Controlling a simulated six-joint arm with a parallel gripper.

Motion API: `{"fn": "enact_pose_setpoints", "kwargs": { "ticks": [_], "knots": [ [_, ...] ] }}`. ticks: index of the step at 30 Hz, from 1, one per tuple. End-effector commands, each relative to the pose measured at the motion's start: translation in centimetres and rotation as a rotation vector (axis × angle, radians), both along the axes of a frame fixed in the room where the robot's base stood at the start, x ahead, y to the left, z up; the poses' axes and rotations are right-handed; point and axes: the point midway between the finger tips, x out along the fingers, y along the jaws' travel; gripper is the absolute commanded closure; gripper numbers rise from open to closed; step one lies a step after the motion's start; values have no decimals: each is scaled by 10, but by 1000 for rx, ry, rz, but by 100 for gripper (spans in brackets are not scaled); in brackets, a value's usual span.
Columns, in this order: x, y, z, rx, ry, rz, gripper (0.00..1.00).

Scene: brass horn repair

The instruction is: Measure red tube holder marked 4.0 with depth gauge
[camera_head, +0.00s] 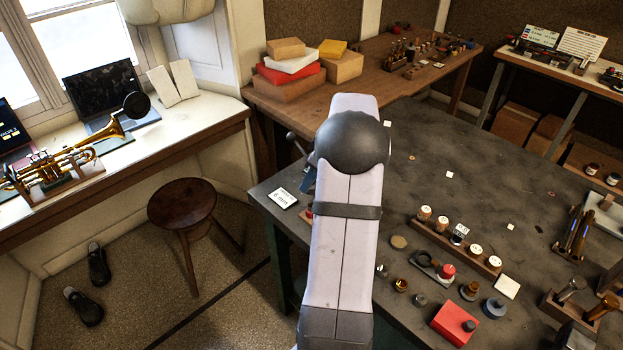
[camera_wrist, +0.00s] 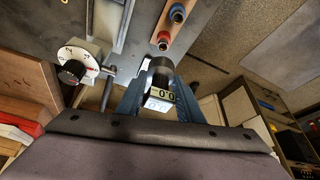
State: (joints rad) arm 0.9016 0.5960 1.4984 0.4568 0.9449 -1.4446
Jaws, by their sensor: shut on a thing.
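My gripper (camera_wrist: 162,84) is shut on a small gauge (camera_wrist: 160,97), seen in the wrist view between the two blue-grey fingers. The gauge has a dark body, a pale lower face and a window with digits that look like "00". Just beyond its far end, a red-collared tube holder (camera_wrist: 164,41) stands in a wooden block (camera_wrist: 172,27), with a blue-collared one (camera_wrist: 178,13) beside it. No 4.0 marking is readable. I cannot tell whether gauge and red holder touch. In the head view my arm hides the gauge and most of the gripper.
In the wrist view a white dial with a black knob (camera_wrist: 72,70) stands to the left. In the head view a white card (camera_head: 283,198) lies on the bench corner; a wooden rack (camera_head: 455,250) and a red box (camera_head: 454,324) are to the right. The bench's middle is mostly clear.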

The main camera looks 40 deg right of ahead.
Motion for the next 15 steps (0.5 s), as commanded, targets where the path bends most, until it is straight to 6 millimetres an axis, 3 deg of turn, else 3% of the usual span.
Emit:
{"fn": "enact_pose_setpoints", "kwargs": {
  "ticks": [15],
  "knots": [
    [0,0,-39,-1,-1,0,95]
  ]
}}
